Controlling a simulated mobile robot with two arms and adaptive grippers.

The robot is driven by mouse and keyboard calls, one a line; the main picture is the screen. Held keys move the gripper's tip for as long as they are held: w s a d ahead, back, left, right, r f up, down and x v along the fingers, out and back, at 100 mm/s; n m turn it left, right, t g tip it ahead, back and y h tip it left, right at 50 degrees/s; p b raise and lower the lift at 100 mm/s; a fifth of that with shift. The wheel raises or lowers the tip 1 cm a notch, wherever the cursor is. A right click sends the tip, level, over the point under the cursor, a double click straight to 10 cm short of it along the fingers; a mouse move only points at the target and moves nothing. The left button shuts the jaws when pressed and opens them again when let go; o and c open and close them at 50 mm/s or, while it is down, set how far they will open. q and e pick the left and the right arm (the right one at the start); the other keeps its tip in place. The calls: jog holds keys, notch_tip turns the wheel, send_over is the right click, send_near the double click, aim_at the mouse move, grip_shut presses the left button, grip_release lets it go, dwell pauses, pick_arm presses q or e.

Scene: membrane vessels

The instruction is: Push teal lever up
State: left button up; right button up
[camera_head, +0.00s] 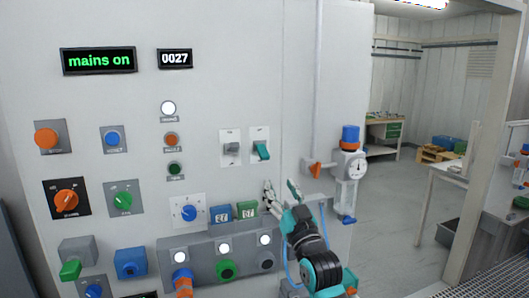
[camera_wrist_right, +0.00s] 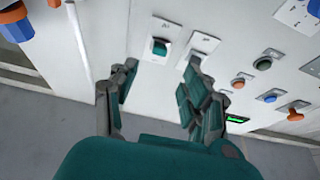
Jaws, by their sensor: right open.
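The teal lever (camera_head: 261,151) sits on a white switch plate on the big white panel, right of a grey lever (camera_head: 231,148) on a similar plate. It slants downward from its plate in the head view. It also shows in the right wrist view (camera_wrist_right: 160,47), above the gap between my fingers. My right gripper (camera_head: 281,189) is open and empty, a little below and right of the teal lever, apart from it. Its two fingers frame the lever in the right wrist view (camera_wrist_right: 162,72). My left gripper is not in view.
A green counter block (camera_head: 247,209) and a blue one (camera_head: 221,214) sit just below the levers, close to my right gripper. An orange valve handle (camera_head: 318,168) and a gauge (camera_head: 350,165) stand to the right.

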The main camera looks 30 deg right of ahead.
aim_at(266, 159)
jog(key=p+x, duration=0.4)
jog(key=x, duration=0.7)
jog(key=shift+w+d+r+p, duration=0.15)
jog(key=shift+w+p, duration=0.1)
jog(key=shift+p, duration=0.1)
jog(key=shift+w+d+r, duration=0.1)
jog(key=shift+w, duration=0.35)
grip_shut()
